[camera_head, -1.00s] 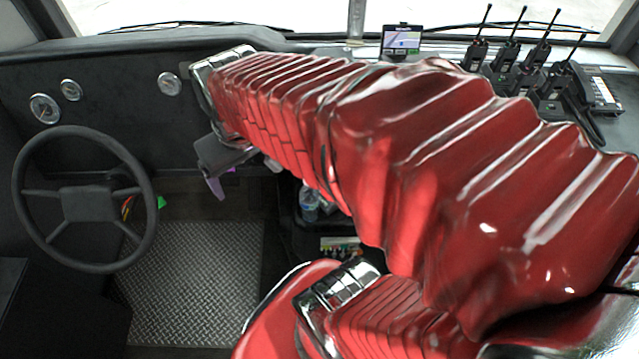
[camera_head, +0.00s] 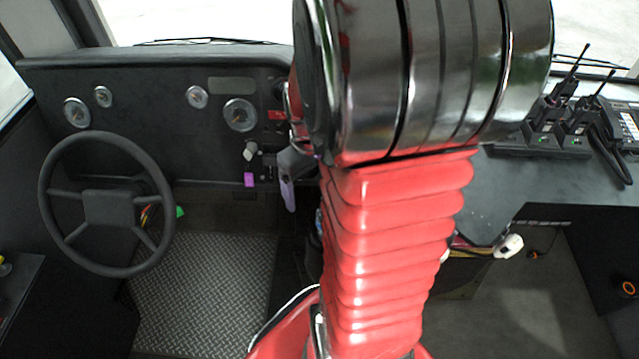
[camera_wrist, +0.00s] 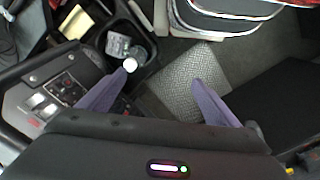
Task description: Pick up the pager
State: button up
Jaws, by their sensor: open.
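I cannot make out a pager in either view. My gripper (camera_wrist: 162,80) is open and empty in the wrist view, its two purple fingers spread apart above the floor. The left fingertip overlaps the white cap of a clear bottle (camera_wrist: 118,46) in the picture; I cannot tell whether they touch.
A steering wheel (camera_head: 105,207) stands at left. Handheld radios (camera_head: 545,115) and a phone (camera_head: 628,122) stand on the right counter. In the wrist view, a switch panel (camera_wrist: 60,88) lies left of the fingers.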

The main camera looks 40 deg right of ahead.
jog(key=d+f+n, duration=1.5)
jog(key=f+n, duration=0.1)
jog(key=shift+f, duration=0.15)
dwell(0.4)
jog(key=shift+s+f, duration=0.1)
jog(key=shift+f, duration=4.2)
jog(key=shift+s+d+f, duration=0.1)
jog(key=shift+s+f, duration=0.05)
jog(key=shift+f, duration=0.75)
jog(key=shift+s+d+f, duration=0.1)
jog(key=shift+s+f, duration=0.05)
jog(key=shift+f, duration=1.55)
